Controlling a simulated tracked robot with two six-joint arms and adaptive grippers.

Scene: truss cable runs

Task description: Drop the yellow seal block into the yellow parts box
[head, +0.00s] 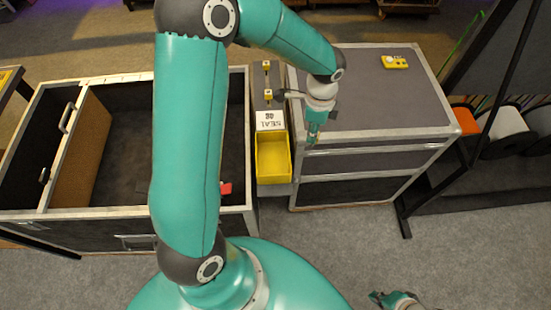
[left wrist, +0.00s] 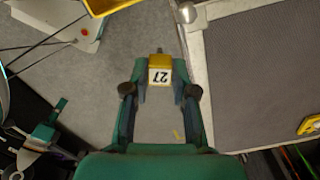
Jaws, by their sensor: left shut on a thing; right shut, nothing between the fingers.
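My left gripper (head: 313,139) hangs by the near left edge of the grey case, to the right of the yellow parts box (head: 273,158). In the left wrist view my left gripper (left wrist: 163,88) is shut on a yellow block (left wrist: 158,58) with a white label reading 27. The block is above the grey floor. I cannot make it out in the head view. The box's yellow rim shows at the top of the left wrist view (left wrist: 103,6), apart from the block. My right gripper (head: 392,298) is shut and empty, low over the floor at the bottom right.
A grey case (head: 375,105) stands right of the box, with a yellow device (head: 395,62) on top. A card reading SEAL (head: 270,120) is behind the box. A large open crate (head: 130,215) stands left. Cable spools (head: 505,125) are at the right.

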